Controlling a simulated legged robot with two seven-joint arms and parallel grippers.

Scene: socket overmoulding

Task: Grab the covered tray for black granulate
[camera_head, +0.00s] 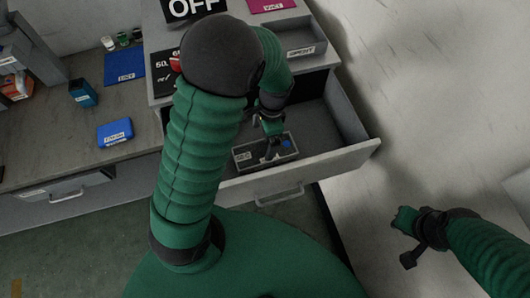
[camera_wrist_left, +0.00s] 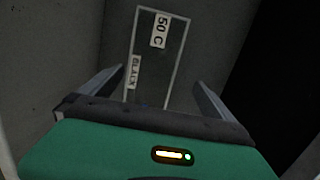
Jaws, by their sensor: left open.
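A small grey rectangular tray (camera_head: 240,163) with a white label and a blue spot lies in the open drawer in the head view. My left gripper (camera_head: 271,147) reaches down over it from above. In the left wrist view, a light-edged rectangle, which looks like the tray (camera_wrist_left: 150,68), carries the labels "50 C" and "BLACK". The two fingers of my left gripper (camera_wrist_left: 160,78) are spread, one on each side of it, with no visible grip. My right gripper (camera_head: 406,238) is at the right, away from the drawer; its finger opening is unclear.
The open drawer (camera_head: 335,165) has walls around the tray and free floor to its right. The grey counter (camera_head: 50,140) at left holds a blue box (camera_head: 115,132). My left arm hides part of the cabinet and drawer.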

